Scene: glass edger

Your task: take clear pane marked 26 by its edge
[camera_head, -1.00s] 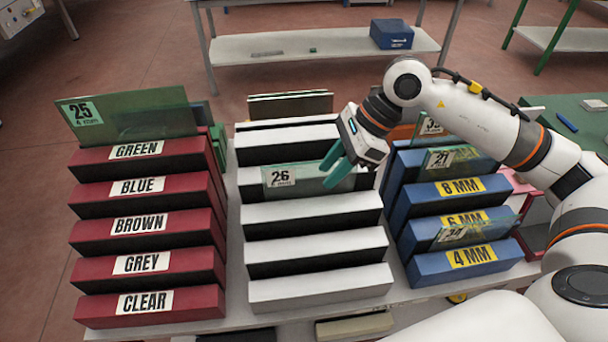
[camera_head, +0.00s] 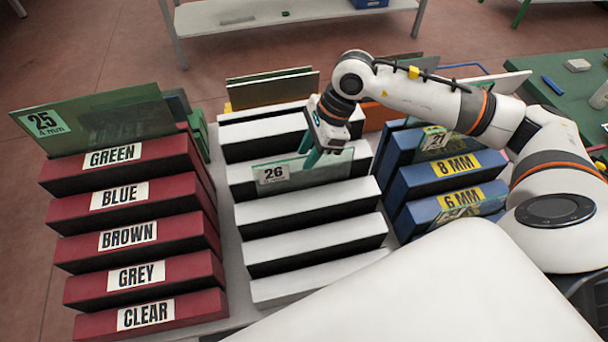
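The clear pane marked 26 (camera_head: 300,172) stands upright in a slot of the white rack (camera_head: 318,243) in the middle, its label at the left end. My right gripper (camera_head: 316,160) is over the right part of the pane, with its teal fingers pointing down at the top edge. One finger shows in front of or beside the pane; whether the fingers touch or close on the glass cannot be made out. My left gripper is not in view.
A red rack (camera_head: 135,236) labelled by colour stands at left, with green pane 25 (camera_head: 110,120) in its back slot. A blue rack (camera_head: 425,180) with thickness labels and panes stands at right. More panes (camera_head: 272,88) stand behind the white rack.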

